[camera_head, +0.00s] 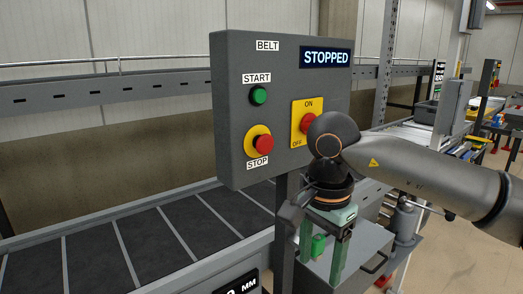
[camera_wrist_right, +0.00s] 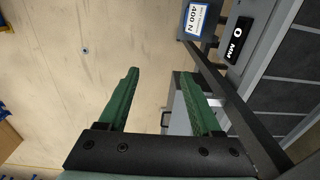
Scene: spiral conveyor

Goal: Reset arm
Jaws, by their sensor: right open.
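My right gripper (camera_head: 321,264) hangs with its green fingers pointing down, in front of and below the right part of the grey belt control box (camera_head: 233,130). In the wrist view the two fingers (camera_wrist_right: 158,73) stand apart with nothing held between them. The box has a green START button (camera_head: 259,96), a red STOP button (camera_head: 265,144) on yellow, and a red ON/OFF switch (camera_head: 308,123) partly beside my wrist. Its display (camera_head: 326,57) reads STOPPED. My left gripper is not in view.
The dark conveyor belt (camera_head: 90,256) runs along the lower left. A grey cabinet (camera_head: 372,246) stands behind my right gripper. The wrist view shows bare floor (camera_wrist_right: 60,60), a 400 N label (camera_wrist_right: 195,18) and an MM readout (camera_wrist_right: 236,41) near the belt.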

